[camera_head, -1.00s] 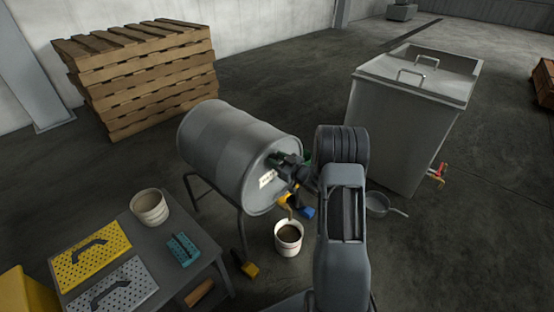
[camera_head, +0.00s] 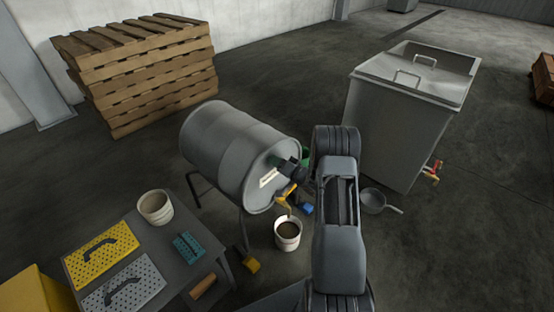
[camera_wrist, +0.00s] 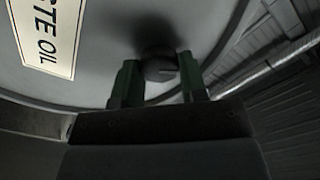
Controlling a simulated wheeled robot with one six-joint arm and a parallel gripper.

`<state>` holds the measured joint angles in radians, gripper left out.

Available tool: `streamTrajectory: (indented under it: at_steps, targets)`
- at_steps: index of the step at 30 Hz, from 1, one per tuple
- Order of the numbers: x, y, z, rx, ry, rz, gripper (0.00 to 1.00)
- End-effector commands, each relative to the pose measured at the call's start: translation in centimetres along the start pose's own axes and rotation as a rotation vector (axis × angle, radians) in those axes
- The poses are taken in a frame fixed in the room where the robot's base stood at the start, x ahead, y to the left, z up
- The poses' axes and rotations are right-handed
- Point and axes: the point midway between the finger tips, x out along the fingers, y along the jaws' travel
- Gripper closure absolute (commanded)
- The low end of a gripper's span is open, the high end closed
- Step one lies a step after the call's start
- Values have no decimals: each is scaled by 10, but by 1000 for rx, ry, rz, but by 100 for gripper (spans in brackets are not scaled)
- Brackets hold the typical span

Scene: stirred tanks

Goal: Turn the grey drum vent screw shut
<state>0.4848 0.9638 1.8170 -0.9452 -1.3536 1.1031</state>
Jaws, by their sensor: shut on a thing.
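The grey drum (camera_head: 225,145) lies on its side on a dark stand, with its end face turned toward my arm. My gripper (camera_wrist: 159,74) is at that end face, with its green fingers shut on a dark round knob, the vent screw (camera_wrist: 160,66), one finger on each side. A cream label (camera_wrist: 50,32) reading "…STE OIL" is left of the fingers. In the head view my gripper (camera_head: 300,161) is partly hidden by my wrist, and the screw cannot be made out. A yellow tap (camera_head: 287,191) sits low on the drum face.
A white bucket (camera_head: 288,236) with brown liquid stands under the tap, and a thin stream seems to fall into it. A table (camera_head: 190,272) with perforated plates and a pot is front left. A grey tank (camera_head: 400,125) and a pan (camera_head: 373,200) are to the right.

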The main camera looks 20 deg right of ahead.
Motion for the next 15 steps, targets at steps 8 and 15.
streamTrajectory:
  at_steps: [8,15]
  targets:
    - [0,0,0,239,-2,1,85]
    - [0,1,1,390,-2,2,85]
